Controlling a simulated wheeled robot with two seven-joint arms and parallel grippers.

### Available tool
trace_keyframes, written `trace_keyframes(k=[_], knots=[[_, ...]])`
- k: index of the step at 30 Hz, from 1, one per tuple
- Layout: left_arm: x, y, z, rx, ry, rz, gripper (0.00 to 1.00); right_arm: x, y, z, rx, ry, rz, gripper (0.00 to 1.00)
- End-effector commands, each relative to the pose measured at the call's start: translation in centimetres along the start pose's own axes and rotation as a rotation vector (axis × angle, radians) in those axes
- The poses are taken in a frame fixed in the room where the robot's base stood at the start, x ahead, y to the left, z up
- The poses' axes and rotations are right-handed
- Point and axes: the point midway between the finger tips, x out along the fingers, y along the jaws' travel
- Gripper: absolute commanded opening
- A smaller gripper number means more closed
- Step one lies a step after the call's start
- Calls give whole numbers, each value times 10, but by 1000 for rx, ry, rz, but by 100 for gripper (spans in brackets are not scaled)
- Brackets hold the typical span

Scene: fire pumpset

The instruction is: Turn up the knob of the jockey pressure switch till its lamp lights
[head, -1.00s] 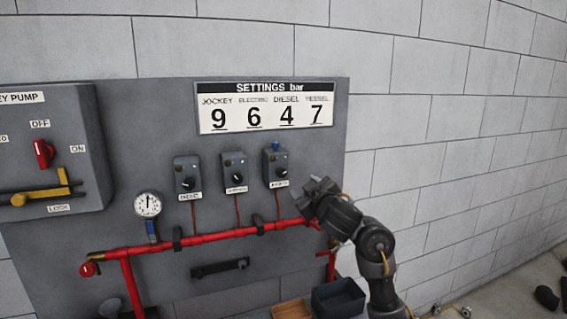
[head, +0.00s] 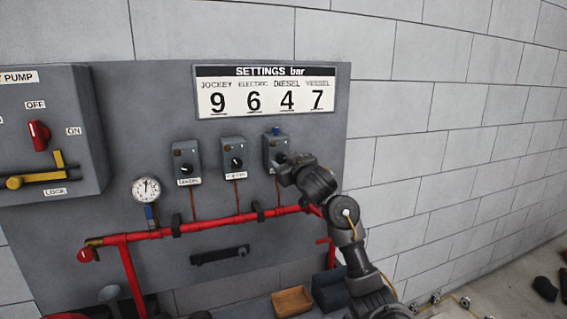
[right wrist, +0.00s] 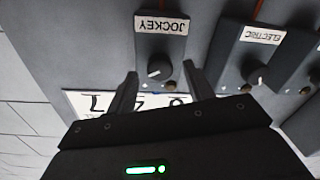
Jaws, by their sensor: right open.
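The jockey pressure switch (right wrist: 150,30) is a grey box with an upside-down JOCKEY label in the right wrist view. It is the rightmost switch (head: 271,148) on the panel in the head view, partly hidden by my right gripper (head: 287,170). Its dark knob (right wrist: 160,71) with a pale pointer mark appears between the two open fingers of that gripper (right wrist: 159,74). I cannot tell whether the fingers touch it. The switch's small brownish lamp (right wrist: 172,86) looks unlit. My left gripper is not in view.
The electric switch (right wrist: 242,60) is close beside the jockey one. A third switch (head: 187,162) is further left. A settings sign (head: 265,92) hangs above, reading 9 under JOCKEY. A red pipe (head: 220,222) and pressure gauge (head: 146,189) are below. A wooden tray (head: 293,302) and dark bin (head: 331,291) stand lower.

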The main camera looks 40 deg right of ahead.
Motion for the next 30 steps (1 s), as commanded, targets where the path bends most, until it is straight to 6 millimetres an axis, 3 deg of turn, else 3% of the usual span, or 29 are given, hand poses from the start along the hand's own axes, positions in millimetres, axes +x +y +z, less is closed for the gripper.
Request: trace_keyframes(k=[6,15,25,30], knots=[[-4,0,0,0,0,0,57,19,0,-1,0,0,0,52],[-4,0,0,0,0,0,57,21,0,-1,-1,0,0,52],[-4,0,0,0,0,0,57,21,0,0,-1,0,0,10],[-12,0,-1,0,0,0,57,21,1,-3,41,0,1,8]])
